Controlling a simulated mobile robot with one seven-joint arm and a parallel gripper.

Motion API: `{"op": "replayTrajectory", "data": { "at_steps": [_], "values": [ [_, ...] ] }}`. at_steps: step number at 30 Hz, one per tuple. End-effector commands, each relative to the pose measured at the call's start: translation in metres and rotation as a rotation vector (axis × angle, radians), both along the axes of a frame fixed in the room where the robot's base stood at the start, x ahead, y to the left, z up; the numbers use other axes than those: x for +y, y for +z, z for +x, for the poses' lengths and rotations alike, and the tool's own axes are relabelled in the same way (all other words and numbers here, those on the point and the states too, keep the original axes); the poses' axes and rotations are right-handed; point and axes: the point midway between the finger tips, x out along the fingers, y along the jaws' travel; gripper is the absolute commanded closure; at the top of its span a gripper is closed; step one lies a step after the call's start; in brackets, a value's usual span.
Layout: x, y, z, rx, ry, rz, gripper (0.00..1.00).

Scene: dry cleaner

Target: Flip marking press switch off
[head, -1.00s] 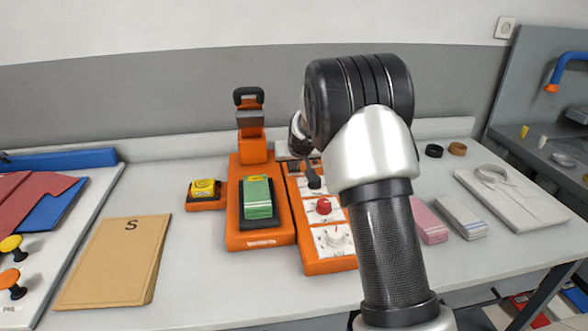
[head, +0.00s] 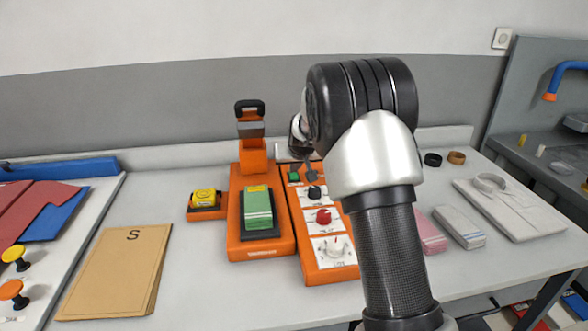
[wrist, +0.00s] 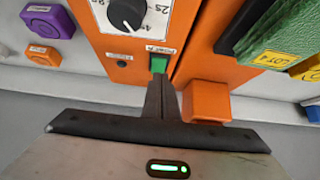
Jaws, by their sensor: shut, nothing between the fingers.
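The orange marking press (head: 233,220) stands on the white table, with a green folded stack (head: 258,205) on its dark pad. Beside it on the right is an orange control box (head: 318,268). A small green switch (head: 294,176) sits at its far end and also shows in the wrist view (wrist: 158,64). My gripper (head: 310,167) is shut, with no object in it. In the wrist view its fingertips (wrist: 161,82) are right at the switch's edge; I cannot tell whether they touch. The switch's on or off position is unclear.
The box also carries a black knob (head: 314,192), a red knob (head: 323,216) and a white dial (head: 336,247). The press column and handle (head: 250,107) rise close to my gripper. Folded cloths (head: 458,226) lie on the right, a tan folder (head: 118,268) on the left.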

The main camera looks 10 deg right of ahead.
Motion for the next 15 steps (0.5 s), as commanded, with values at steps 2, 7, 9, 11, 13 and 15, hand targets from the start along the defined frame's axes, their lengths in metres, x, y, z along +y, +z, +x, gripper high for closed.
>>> {"op": "replayTrajectory", "data": {
  "at_steps": [2,7,9,11,13,15],
  "values": [
    [-0.001,0.023,0.0,-0.005,0.0,0.0,1.0],
    [-0.002,0.045,-0.025,-0.004,0.0,0.001,1.0],
    [-0.002,0.055,-0.039,-0.005,-0.001,0.001,1.0],
    [-0.002,0.062,-0.049,-0.005,-0.001,0.001,1.0],
    [-0.002,0.069,-0.06,-0.004,0.0,0.001,1.0],
    [-0.002,0.074,-0.069,-0.003,0.001,0.001,1.0]
  ]
}}
